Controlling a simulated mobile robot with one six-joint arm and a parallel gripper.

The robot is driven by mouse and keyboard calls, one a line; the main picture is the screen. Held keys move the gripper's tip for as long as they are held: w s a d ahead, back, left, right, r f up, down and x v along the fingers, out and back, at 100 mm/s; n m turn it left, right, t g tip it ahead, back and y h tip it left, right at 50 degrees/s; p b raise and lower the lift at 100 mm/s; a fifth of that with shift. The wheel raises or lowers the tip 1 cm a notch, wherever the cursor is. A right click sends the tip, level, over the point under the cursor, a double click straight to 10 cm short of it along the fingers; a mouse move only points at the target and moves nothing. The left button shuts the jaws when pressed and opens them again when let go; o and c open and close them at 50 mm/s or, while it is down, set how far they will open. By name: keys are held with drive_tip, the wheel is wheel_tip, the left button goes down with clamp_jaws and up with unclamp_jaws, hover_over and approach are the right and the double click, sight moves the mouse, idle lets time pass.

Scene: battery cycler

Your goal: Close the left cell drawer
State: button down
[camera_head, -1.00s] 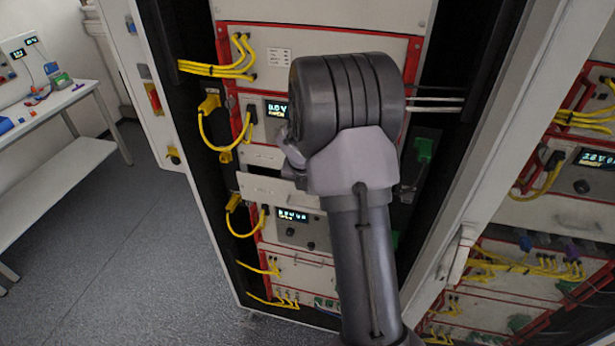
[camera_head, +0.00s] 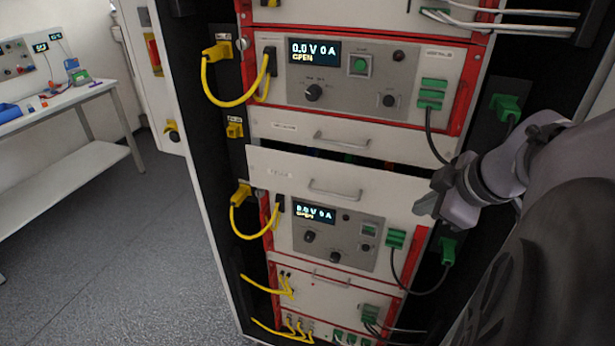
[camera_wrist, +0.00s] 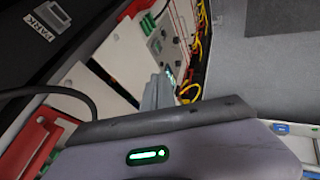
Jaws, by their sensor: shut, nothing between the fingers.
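The left cell drawer (camera_head: 335,188) is a white front with a bar handle, below the upper instrument in the head view. It stands out from the rack, and a dark gap with small coloured items shows above its top edge. My gripper (camera_head: 428,202) is shut and empty at the right end of the drawer front. I cannot tell whether it touches the front. In the wrist view my gripper's fingers (camera_wrist: 157,93) are together, with pale rack panels beyond them.
Another drawer front (camera_head: 335,137) above looks flush. Yellow cables (camera_head: 235,95) loop on the left, and green plugs (camera_head: 506,106) with dark cables are on the right, close to my arm. A bench (camera_head: 75,97) stands far left, with open floor before it.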

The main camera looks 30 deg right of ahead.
sight(404, 190)
drive_tip(key=w+d+f+b, duration=0.1)
drive_tip(key=w+f, duration=0.1)
drive_tip(key=w+d+f+b, duration=0.1)
drive_tip(key=w+f, duration=0.2)
drive_tip(key=w+d+f, duration=0.1)
drive_tip(key=w+f, duration=0.1)
drive_tip(key=shift+w+d+f+b, duration=0.3)
drive_tip(key=shift+w+b, duration=0.1)
drive_tip(key=shift+w+d, duration=0.25)
drive_tip(key=shift+d, duration=0.05)
drive_tip(key=w+d, duration=0.3)
drive_tip(key=shift+d, duration=0.2)
drive_tip(key=shift+d+r, duration=0.1)
drive_tip(key=shift+r, duration=0.05)
